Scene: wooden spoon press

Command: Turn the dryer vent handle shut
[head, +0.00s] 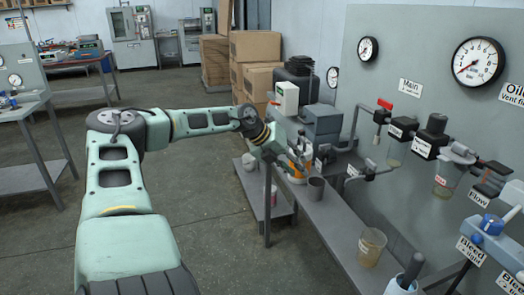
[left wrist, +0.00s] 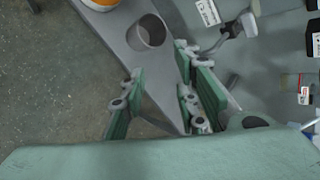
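My left gripper (head: 299,163) reaches in over the bench near the wall panel. In the left wrist view its green-padded fingers (left wrist: 163,100) stand apart with nothing between them. I cannot read a label that names the dryer vent handle. A small grey valve fitting with a lever (head: 371,168) sticks out from the panel, right of the gripper and apart from it. A similar grey fitting (left wrist: 234,27) shows beyond the fingers in the left wrist view, beside a white label (left wrist: 208,12). My right gripper is not in view.
A grey cup (head: 316,189) stands on the narrow bench (head: 335,222) close to the gripper, with an orange-and-white container (head: 297,172) behind it. A beaker (head: 371,247) stands nearer. A red-handled valve (head: 384,105), filter bowls and a blue handle (head: 490,224) project from the panel.

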